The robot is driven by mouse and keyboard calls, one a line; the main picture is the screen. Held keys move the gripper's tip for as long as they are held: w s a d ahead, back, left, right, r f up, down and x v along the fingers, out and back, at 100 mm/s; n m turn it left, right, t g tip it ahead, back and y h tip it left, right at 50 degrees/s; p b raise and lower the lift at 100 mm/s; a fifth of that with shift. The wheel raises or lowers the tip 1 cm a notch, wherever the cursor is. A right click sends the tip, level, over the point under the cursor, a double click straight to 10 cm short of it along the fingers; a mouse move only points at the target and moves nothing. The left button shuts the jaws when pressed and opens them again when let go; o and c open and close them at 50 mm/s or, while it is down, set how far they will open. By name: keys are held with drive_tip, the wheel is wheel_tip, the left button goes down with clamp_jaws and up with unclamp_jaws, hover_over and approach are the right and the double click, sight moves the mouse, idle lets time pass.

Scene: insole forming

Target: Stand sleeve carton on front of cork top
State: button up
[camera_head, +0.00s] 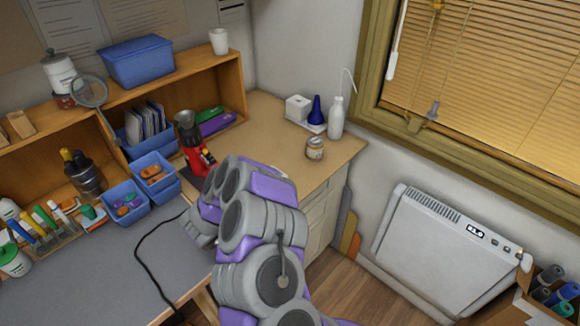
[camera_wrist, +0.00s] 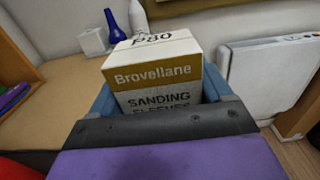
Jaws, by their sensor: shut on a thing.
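The sleeve carton (camera_wrist: 155,76) is a white box with a mustard band reading "Brovellane" and "SANDING SLEEVES" below it. In the wrist view my gripper (camera_wrist: 160,95) is shut on it, with a blue finger on each side. The carton looks upright; I cannot tell whether its base touches anything. The cork top (camera_head: 267,125) is the tan top of the corner cabinet in the head view. It also shows in the wrist view (camera_wrist: 60,85), left of and beyond the carton. In the head view my arm hides the gripper and the carton.
A small jar (camera_head: 315,148) stands near the right edge of the cork top. A white bottle (camera_head: 336,119), a blue cone (camera_head: 316,110) and a white box (camera_head: 298,107) stand behind it. A red-and-grey tool (camera_head: 196,150) is at the left. The middle of the top is clear.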

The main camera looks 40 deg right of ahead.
drive_tip(key=w+d, duration=0.3)
drive_tip(key=d, duration=0.1)
drive_tip(key=w+d+f+b, duration=0.1)
drive_tip(key=w+d, duration=0.2)
drive_tip(key=d, duration=0.1)
drive_tip(key=w+d, duration=0.3)
drive_tip(key=d, duration=0.1)
drive_tip(key=shift+f, duration=0.3)
drive_tip(key=shift+w+a+r, duration=0.15)
drive_tip(key=shift+w+a, duration=0.05)
drive_tip(key=f+b, duration=0.1)
drive_tip(key=f, duration=0.2)
drive_tip(key=shift+a+f, duration=0.2)
drive_tip(key=shift+d+f, duration=0.1)
drive_tip(key=shift+d, duration=0.35)
drive_tip(key=o, duration=0.8)
drive_tip(key=shift+d, duration=0.1)
drive_tip(key=shift+o, duration=1.4)
drive_tip(key=shift+a, duration=0.4)
drive_tip(key=a, duration=0.7)
drive_tip(key=a+p, duration=0.1)
drive_tip(key=a, duration=0.3)
drive_tip(key=shift+s+a, duration=0.25)
drive_tip(key=shift+s, duration=0.15)
drive_tip(key=shift+a, duration=0.15)
